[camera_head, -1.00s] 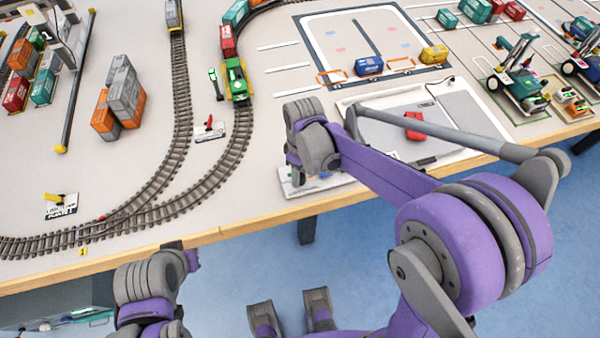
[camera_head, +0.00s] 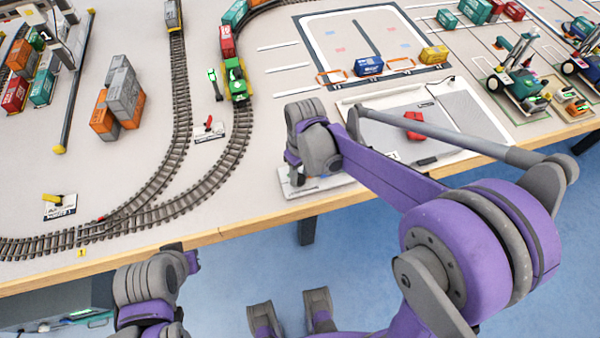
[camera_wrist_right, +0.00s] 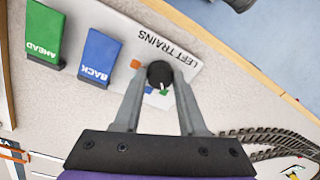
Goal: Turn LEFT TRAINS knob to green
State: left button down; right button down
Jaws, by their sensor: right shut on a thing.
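The LEFT TRAINS panel (camera_wrist_right: 165,45) is a white plate at the table's front edge, upside down in the right wrist view. Its round black knob (camera_wrist_right: 159,73) sits between the fingertips of my right gripper (camera_wrist_right: 158,80), which is shut on it. A small white pointer mark shows on the knob's lower side. Orange, blue and green marks lie around the knob. In the head view the panel (camera_head: 293,186) is mostly covered by my right wrist. My left wrist shows at the bottom left of the head view; its fingers are not visible.
A blue BACK block (camera_wrist_right: 98,58) and a green AHEAD block (camera_wrist_right: 45,35) stand beside the panel. Curved train tracks (camera_head: 180,140) with a green locomotive (camera_head: 237,78) lie to the left. A white tray (camera_head: 470,115) with a red object (camera_head: 413,124) lies to the right.

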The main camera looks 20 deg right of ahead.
aim_at(302, 176)
jog(key=shift+c, duration=2.3)
grip_release()
jog(key=shift+r, duration=0.1)
notch_tip(302, 176, up, 11)
jog(key=p, duration=0.1)
jog(key=shift+d, duration=0.25)
jog(key=s+d+m+t+p, duration=0.2)
jog(key=s+d, duration=0.1)
jog(key=s, duration=0.4)
jog(key=s+d+m+t+p, duration=0.3)
jog(key=s, duration=0.4)
jog(key=shift+s+r+t+h, duration=0.2)
jog(key=shift+s+t+h, duration=0.05)
jog(key=shift+t+h, duration=0.05)
